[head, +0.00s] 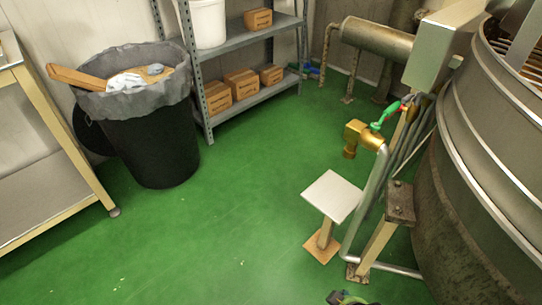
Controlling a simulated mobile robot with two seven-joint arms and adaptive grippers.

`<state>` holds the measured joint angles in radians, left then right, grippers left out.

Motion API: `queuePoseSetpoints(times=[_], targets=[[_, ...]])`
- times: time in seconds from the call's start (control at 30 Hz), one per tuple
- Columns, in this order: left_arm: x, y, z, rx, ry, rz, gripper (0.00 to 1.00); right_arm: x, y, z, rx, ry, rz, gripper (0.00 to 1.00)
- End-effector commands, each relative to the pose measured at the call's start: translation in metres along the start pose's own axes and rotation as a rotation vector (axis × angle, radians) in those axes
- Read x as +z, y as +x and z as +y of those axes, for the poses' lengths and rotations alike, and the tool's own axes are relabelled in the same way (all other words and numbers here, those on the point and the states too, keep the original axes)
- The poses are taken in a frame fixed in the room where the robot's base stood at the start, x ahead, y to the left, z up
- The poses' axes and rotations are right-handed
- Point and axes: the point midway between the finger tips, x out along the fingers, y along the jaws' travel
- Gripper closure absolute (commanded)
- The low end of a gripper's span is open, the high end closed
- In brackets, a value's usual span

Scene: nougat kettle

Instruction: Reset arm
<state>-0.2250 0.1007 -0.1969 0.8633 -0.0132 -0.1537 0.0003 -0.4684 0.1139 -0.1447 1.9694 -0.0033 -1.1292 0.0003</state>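The large round metal kettle (460,215) stands at the right. Left of it, a brass valve (366,137) with a green handle (384,117) sits on a bent silver pipe (366,205).
A small white-topped stand (334,196) is on the floor left of the pipe. A black bin (150,140) with a grey liner, a metal shelf (250,106) with boxes and a table (50,195) stand farther left. The green floor (215,230) between is clear.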

Motion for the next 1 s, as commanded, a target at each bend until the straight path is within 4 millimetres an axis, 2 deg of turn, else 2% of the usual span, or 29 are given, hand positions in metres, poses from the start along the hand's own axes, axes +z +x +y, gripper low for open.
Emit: queuePoseSetpoints(times=[0.1,0.3,0.4,0.6,0.67,0.7,1.0], targets=[[0.0,0.0,0.0,0.0,0.0,0.0,0.6,0.014,0.049,0.0,0.001,-0.008,0.012,0.36],[0.0,0.0,0.0,0.0,0.0,0.0,0.6,0.05,0.12,0.001,0.002,-0.026,0.053,0.36],[0.0,0.0,0.0,0.0,0.0,0.0,0.6,0.071,0.144,0.002,0.002,-0.034,0.071,0.36],[0.0,0.0,0.0,0.0,0.0,0.0,0.6,0.113,0.173,0.005,0.002,-0.05,0.104,0.36],[0.008,-0.03,0.002,0.005,-0.003,-0.045,0.6,0.122,0.145,0.004,-0.002,-0.047,0.071,0.36],[0.017,-0.043,0.003,0.008,-0.005,-0.075,0.6,0.132,0.132,0.003,-0.005,-0.045,0.039,0.36],[0.083,-0.141,0.017,0.032,-0.018,-0.294,0.6,0.211,0.042,-0.007,-0.023,-0.033,-0.184,0.36]])
